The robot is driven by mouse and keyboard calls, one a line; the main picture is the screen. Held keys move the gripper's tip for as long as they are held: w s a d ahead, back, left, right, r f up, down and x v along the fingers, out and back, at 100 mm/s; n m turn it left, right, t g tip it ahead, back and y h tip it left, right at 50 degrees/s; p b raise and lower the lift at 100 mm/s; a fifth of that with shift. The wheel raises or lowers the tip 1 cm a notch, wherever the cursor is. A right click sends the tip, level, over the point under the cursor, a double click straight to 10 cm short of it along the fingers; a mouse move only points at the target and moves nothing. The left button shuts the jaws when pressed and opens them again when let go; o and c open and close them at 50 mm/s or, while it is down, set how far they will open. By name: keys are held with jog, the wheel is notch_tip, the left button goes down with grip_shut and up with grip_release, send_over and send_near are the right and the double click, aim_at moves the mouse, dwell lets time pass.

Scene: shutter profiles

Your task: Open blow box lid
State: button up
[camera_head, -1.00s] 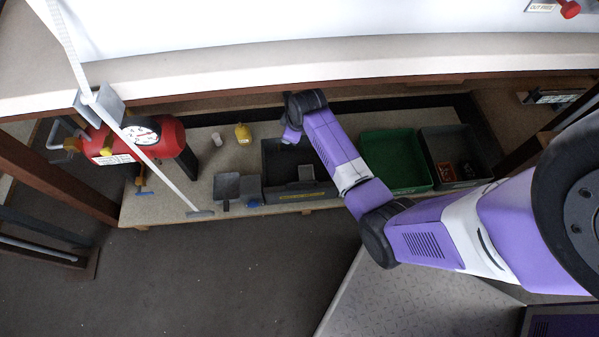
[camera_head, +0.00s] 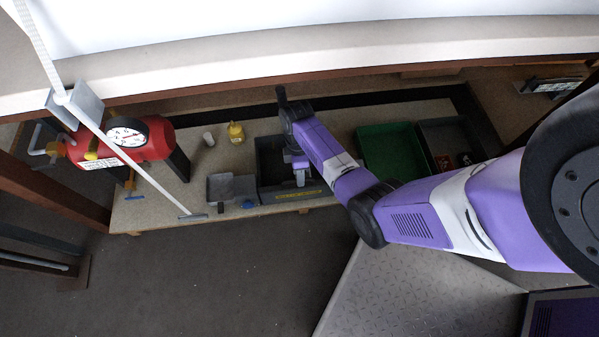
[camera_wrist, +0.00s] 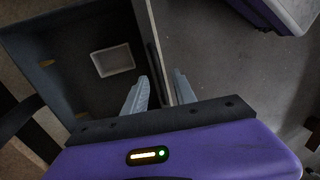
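A dark grey open-topped box (camera_head: 291,195) with a yellow label on its front wall stands on the low shelf in the head view. In the wrist view it shows at left as a dark box (camera_wrist: 90,18), with a small pale-rimmed rectangular piece (camera_wrist: 113,59) inside. I cannot make out a separate lid. My gripper (camera_head: 302,180) is over the box near its front wall. In the wrist view my gripper (camera_wrist: 160,76) has its two fingers apart, one on each side of the box wall's rim, with no clear contact seen. Its fingertips are hard to see in the head view.
A grey pan (camera_head: 222,187), a yellow bottle (camera_head: 236,133) and a white cup (camera_head: 209,139) are left of the box. A red tank with a gauge (camera_head: 152,140) is further left. A green bin (camera_head: 393,150) and a grey bin (camera_head: 447,137) are to the right. The workbench edge (camera_head: 300,75) overhangs behind.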

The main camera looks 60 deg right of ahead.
jog(key=shift+f, duration=0.35)
grip_shut()
dwell(1.2)
